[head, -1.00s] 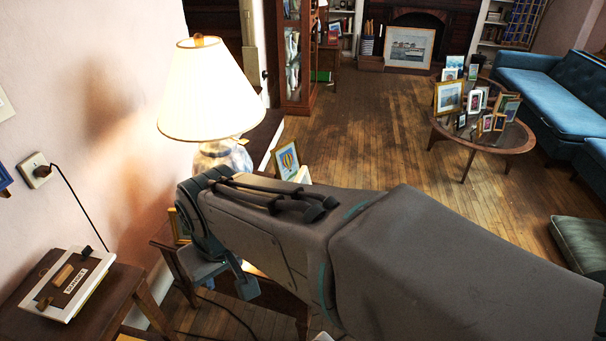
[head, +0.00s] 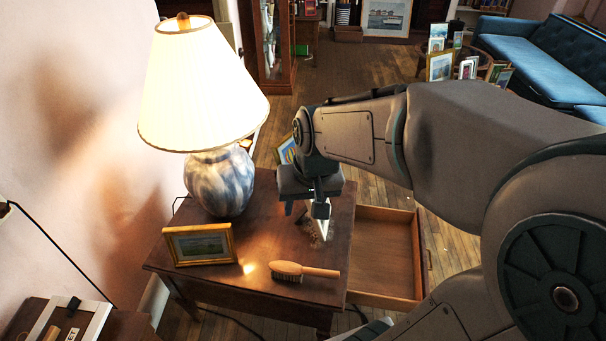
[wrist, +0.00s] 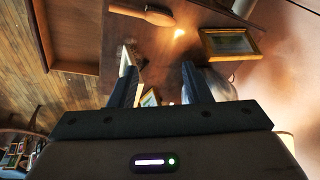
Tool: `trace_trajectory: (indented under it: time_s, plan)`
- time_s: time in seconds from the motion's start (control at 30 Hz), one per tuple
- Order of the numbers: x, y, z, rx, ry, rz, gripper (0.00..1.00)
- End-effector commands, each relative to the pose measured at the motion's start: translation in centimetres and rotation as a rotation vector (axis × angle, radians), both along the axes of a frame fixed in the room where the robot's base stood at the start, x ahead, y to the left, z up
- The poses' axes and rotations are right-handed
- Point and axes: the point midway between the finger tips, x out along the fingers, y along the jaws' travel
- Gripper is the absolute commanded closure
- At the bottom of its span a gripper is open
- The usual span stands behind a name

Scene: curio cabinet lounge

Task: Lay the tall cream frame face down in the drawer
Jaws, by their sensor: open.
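In the head view the tall cream frame (head: 325,228) shows only as a pale upright sliver on the side table, mostly hidden behind my gripper. In the wrist view its pale edge (wrist: 132,56) lies by the tip of the left-hand finger. My gripper (head: 318,212) is above the table's right part, fingers pointing down. In the wrist view my gripper (wrist: 160,62) is open, its fingers apart; I cannot tell whether one touches the frame. The drawer (head: 385,252) is pulled out at the table's right side and looks empty; it also shows in the wrist view (wrist: 72,35).
The side table (head: 215,275) holds a lit lamp (head: 220,180), a gold frame (head: 199,245) and a wooden brush (head: 303,270). A balloon picture (head: 286,150) stands behind my arm. More frames stand on a far round table. Floor beyond the drawer is clear.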

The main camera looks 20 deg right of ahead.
Motion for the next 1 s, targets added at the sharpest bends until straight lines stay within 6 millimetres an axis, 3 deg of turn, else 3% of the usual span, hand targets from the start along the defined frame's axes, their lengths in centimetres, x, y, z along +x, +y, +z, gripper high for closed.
trace_trajectory:
  time_s: [0.03, 0.27, 0.5, 0.73, 1.0]
  plan:
    - [1.7, -0.4, -1.6, 0.002, 0.020, -0.032, 0.56]
    - [8.6, -2.6, -6.7, -0.047, 0.043, -0.189, 0.56]
    - [15.3, -4.8, -11.2, -0.204, -0.001, -0.309, 0.56]
    - [20.3, -6.0, -12.5, -0.361, -0.102, -0.361, 0.56]
    - [22.5, -6.6, -12.9, -0.429, -0.160, -0.373, 0.56]
